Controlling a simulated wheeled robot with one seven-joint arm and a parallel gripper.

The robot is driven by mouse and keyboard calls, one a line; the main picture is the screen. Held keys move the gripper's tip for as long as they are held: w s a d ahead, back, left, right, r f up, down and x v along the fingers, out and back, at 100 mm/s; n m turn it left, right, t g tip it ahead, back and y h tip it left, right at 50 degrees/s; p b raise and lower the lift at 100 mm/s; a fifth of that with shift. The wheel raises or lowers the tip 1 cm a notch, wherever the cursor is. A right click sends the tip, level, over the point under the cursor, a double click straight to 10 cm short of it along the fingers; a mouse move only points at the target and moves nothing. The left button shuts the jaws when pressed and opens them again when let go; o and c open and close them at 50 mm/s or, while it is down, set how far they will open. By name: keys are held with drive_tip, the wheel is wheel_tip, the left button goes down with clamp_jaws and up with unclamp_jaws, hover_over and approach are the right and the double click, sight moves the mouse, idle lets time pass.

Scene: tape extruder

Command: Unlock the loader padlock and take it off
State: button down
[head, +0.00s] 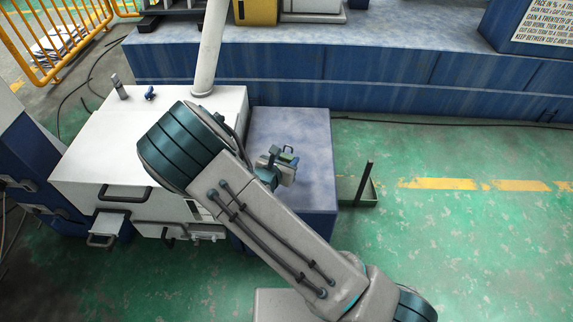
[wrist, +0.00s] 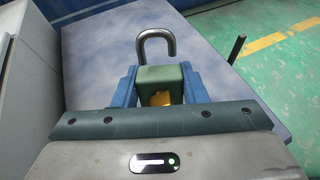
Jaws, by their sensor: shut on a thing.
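The padlock (wrist: 160,76) has a green body, a grey metal shackle and a yellow-orange patch low on the near side. My gripper (wrist: 158,70) is shut on its body, with one blue finger on each side. The shackle points away from my gripper and has nothing through it that I can see. In the head view the padlock (head: 287,157) is small, at the end of my gripper (head: 279,164), over the blue block. Whether it touches the block is unclear. No key can be made out.
The blue block (head: 300,125) has a bare mottled top. A white cabinet (head: 105,145) with handles stands at its left; a small blue item (head: 150,92) lies on it. A green tray with a dark post (head: 364,183) is at the right. Green floor is clear beyond.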

drive_tip(key=shift+f+b, duration=2.6)
drive_tip(key=shift+f, duration=0.7)
drive_tip(key=c, duration=0.8)
unclamp_jaws()
drive_tip(key=p+v, duration=0.4)
drive_tip(key=v, duration=0.9)
drive_tip(key=shift+s+a+r+p, duration=0.15)
drive_tip(key=shift+s+p, duration=0.15)
drive_tip(key=shift+s, duration=0.05)
